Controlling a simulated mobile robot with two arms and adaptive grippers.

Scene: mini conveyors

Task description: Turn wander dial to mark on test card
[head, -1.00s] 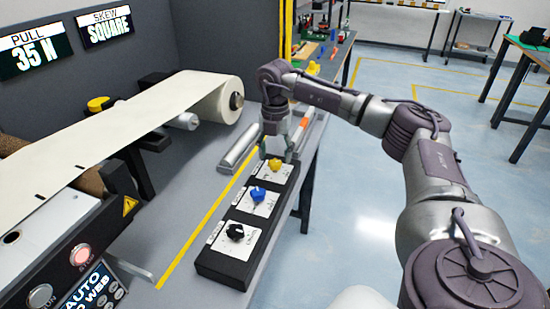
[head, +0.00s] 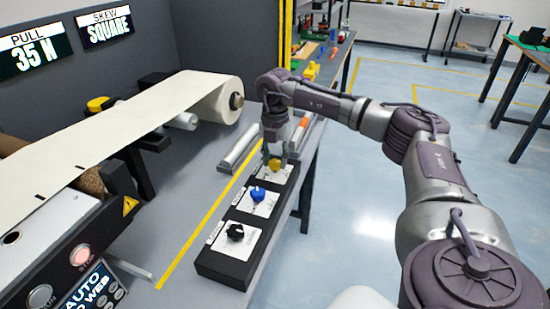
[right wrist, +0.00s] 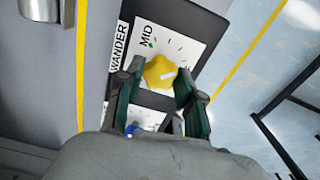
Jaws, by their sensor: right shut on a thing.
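The yellow wander dial (head: 275,165) is the farthest of three dials on the black control box. In the right wrist view, the yellow dial (right wrist: 160,72) has a pale pointer mark on its top. It sits on a white card (right wrist: 196,47) with tick lines, the word MID and a small green mark; the label beside it reads WANDER. My right gripper (right wrist: 160,78) is shut on the yellow dial, one finger on each side. In the head view my right gripper (head: 274,158) partly covers the dial. My left gripper is not in view. I see no separate test card.
A blue dial (head: 257,194) and a black dial (head: 235,232) sit nearer on the box (head: 221,268). A paper web with a roll (head: 222,102) runs at the left. Screens (head: 108,27) on the wall read 35 N and SQUARE.

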